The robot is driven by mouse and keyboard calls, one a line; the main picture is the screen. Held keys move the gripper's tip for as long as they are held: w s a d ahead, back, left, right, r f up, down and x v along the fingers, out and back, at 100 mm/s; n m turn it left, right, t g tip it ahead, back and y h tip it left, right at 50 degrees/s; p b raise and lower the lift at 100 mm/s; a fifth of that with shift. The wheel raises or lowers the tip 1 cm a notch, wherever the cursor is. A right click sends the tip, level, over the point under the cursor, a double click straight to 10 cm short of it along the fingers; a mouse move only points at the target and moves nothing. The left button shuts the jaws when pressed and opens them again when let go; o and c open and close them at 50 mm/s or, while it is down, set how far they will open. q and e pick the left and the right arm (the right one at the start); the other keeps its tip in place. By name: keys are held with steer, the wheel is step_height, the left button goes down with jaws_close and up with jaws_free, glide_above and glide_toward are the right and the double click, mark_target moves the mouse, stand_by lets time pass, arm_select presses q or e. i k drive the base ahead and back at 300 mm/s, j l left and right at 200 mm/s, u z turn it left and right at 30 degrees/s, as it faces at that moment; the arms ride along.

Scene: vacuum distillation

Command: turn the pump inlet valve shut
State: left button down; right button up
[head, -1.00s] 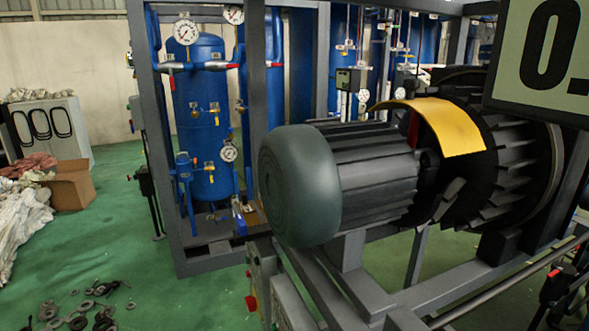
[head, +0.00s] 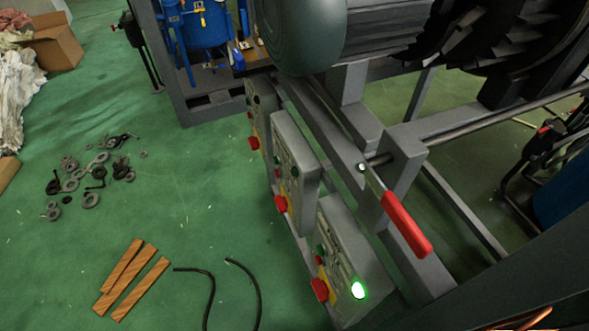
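A lever valve with a long red handle (head: 406,225) sits on a grey pipe (head: 440,136) at the right of the middle, below the big motor and pump. Its handle slants down and to the right, at an angle to the pipe. No label shows that names it as the pump inlet valve. Neither of my grippers can be made out in the head view.
Grey control boxes with red buttons (head: 281,203) line the frame left of the valve; one has a lit green lamp (head: 358,290). The motor (head: 310,35) overhangs behind. Wood strips (head: 131,280), black hoses (head: 211,290) and loose metal parts (head: 92,200) lie on the green floor.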

mark_target(416, 241)
steer(key=k+j+z, duration=0.1)
steer(key=j, duration=0.25)
steer(key=k+j+z, duration=0.15)
steer(key=j, duration=0.2)
steer(key=j+z, duration=0.1)
steer(key=j, duration=0.25)
steer(key=k+j+z, duration=0.1)
steer(key=j, duration=0.25)
steer(key=k+j+z, duration=0.15)
steer(key=k+j, duration=0.1)
steer(key=j, duration=0.05)
